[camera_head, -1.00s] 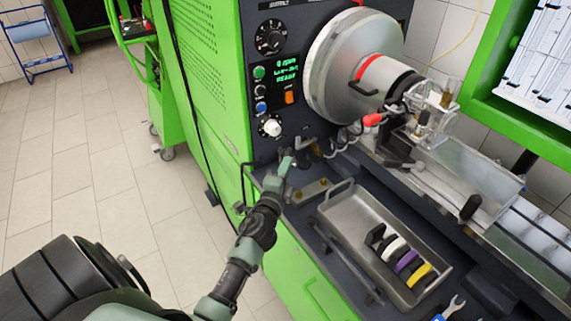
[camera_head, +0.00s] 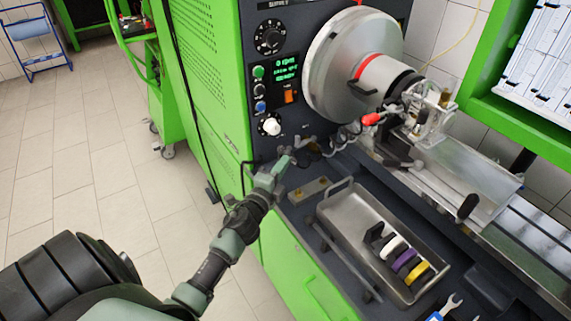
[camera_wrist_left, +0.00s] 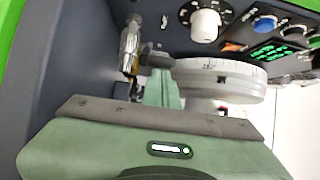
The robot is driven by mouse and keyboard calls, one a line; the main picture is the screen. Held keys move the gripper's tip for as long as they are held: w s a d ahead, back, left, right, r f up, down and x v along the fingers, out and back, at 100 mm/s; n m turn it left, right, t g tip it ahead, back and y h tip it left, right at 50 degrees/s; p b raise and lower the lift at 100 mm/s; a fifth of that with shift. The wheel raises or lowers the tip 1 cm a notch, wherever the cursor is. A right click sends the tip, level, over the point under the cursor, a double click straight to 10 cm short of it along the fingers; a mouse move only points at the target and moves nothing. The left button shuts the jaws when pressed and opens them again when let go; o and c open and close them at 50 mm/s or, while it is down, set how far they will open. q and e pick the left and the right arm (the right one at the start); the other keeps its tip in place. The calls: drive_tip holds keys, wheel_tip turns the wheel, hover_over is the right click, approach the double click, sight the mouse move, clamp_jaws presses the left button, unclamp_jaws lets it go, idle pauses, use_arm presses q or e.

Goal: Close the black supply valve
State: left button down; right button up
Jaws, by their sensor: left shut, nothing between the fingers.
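My left gripper (camera_head: 284,163) is shut and empty at the front face of the green and dark grey testbench, below the white knob. Its closed fingers (camera_wrist_left: 161,88) point up the left wrist view. Close by is a small metal fitting (camera_head: 304,141) on the bench face. In the left wrist view a metal fitting with a brass part (camera_wrist_left: 130,45) stands just left of the fingertips. A small black part (camera_wrist_left: 156,57) shows just beyond them and may be the black supply valve's handle. I cannot tell its position or whether the fingers touch it. My right gripper is out of view.
The control panel with display (camera_head: 286,74) and white knob (camera_head: 270,126) is above the gripper. A large metal disc (camera_head: 325,65) sits right of it. A metal tray (camera_head: 340,213) with coloured rings lies on the bench.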

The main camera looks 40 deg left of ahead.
use_arm(q)
drive_tip(key=shift+s+a+m+h, duration=0.1)
drive_tip(key=shift+a+m+h, duration=0.2)
drive_tip(key=shift+m+h, duration=0.35)
drive_tip(key=shift+a+h+p, duration=0.1)
drive_tip(key=shift+h+p, duration=0.2)
drive_tip(key=shift+h, duration=0.15)
drive_tip(key=shift+s+a, duration=0.15)
drive_tip(key=shift+a, duration=0.65)
drive_tip(key=a+m+h+b, duration=0.1)
drive_tip(key=h, duration=0.1)
drive_tip(key=a+m+h, duration=0.1)
drive_tip(key=m+h, duration=0.1)
drive_tip(key=shift+s+a+f+h+b, duration=0.1)
drive_tip(key=shift+s+a+h+b, duration=0.1)
drive_tip(key=shift+h+b, duration=0.2)
drive_tip(key=shift+w+a, duration=0.1)
drive_tip(key=shift+a, duration=0.25)
drive_tip(key=shift+a+r, duration=0.15)
drive_tip(key=shift+r, duration=0.05)
